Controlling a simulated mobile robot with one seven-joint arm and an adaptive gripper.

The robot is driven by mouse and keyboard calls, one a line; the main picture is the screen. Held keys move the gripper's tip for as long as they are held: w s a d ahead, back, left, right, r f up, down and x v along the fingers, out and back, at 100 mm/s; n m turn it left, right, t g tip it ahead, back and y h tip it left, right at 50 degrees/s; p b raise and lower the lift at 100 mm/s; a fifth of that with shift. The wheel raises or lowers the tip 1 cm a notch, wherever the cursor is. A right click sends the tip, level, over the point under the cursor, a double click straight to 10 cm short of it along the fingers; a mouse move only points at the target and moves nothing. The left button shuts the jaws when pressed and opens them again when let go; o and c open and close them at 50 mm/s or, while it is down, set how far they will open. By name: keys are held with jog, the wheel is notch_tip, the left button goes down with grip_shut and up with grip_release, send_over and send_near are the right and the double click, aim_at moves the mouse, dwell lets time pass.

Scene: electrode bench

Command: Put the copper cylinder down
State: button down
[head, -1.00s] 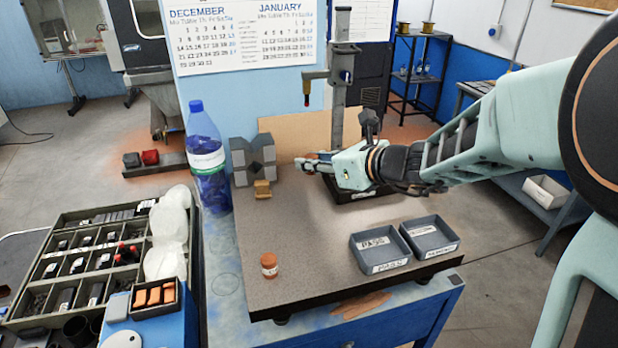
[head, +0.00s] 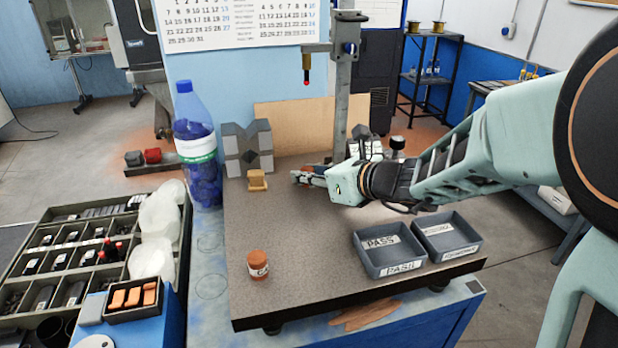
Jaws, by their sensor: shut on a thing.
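My gripper (head: 306,178) is above the back middle of the dark plate (head: 290,215), reaching in from the right and pointing left. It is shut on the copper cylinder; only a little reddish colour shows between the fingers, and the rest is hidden. I cannot tell how high it is above the plate. A separate small copper-coloured jar-like piece (head: 257,265) with a pale label stands upright at the plate's front left, apart from my gripper.
Grey V-shaped block (head: 247,148) and small wooden block (head: 257,180) stand left of my gripper. A stand (head: 341,90) with a probe rises behind. Two labelled trays, PASS (head: 389,248) and another (head: 446,236), sit front right. A blue bottle (head: 197,145) is at left. The plate's front middle is clear.

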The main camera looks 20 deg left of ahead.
jog(key=shift+r, duration=0.1)
jog(key=shift+f, duration=0.2)
jog(key=c, duration=2)
grip_release()
jog(key=shift+r, duration=0.1)
jog(key=shift+r, duration=0.2)
jog(key=v, duration=1.2)
jog(key=shift+f+p, duration=0.1)
jog(key=shift+p, duration=0.3)
